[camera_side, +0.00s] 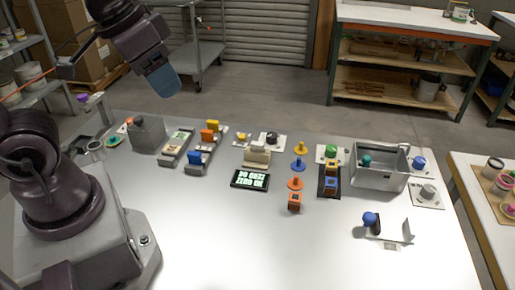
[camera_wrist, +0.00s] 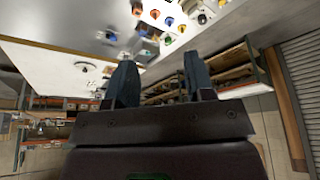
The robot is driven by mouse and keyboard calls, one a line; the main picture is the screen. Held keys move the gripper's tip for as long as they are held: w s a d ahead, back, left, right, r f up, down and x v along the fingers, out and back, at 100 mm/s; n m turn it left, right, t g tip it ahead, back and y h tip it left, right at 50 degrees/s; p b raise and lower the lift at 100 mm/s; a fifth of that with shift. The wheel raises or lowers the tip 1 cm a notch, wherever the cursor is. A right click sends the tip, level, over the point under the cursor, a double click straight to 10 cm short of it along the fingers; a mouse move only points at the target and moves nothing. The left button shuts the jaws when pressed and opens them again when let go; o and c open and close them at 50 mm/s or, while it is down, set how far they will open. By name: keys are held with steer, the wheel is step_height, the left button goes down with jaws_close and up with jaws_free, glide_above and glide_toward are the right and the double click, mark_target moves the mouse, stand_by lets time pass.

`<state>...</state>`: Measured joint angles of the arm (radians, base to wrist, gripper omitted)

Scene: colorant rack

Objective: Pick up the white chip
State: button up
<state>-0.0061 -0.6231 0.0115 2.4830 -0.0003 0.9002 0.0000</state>
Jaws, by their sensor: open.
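My gripper (camera_side: 164,82) is raised high above the back left of the table in the side view, well apart from everything on it. In the wrist view its two fingers (camera_wrist: 160,82) stand apart with nothing between them. I cannot single out the white chip for certain. A pale, cream-white block (camera_side: 257,157) stands at the middle of the table in the side view, behind a black sign with pale lettering (camera_side: 249,180). The wrist view is tilted and shows the tabletop things only small and blurred.
An open metal bin (camera_side: 378,180) and a blue ball (camera_side: 369,218) are at the right. The table's front middle is clear.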

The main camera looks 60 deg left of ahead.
steer(key=w+a+f+n+g, duration=0.3)
steer(key=w+f+n, duration=0.2)
steer(key=w, duration=0.4)
steer(key=n+g, duration=0.1)
steer(key=n, duration=2.1)
glide_above(258, 143)
step_height(258, 143, down, 11)
step_height(258, 143, down, 13)
steer(key=shift+a+r, duration=0.1)
steer(key=shift+r, duration=0.05)
jaws_close()
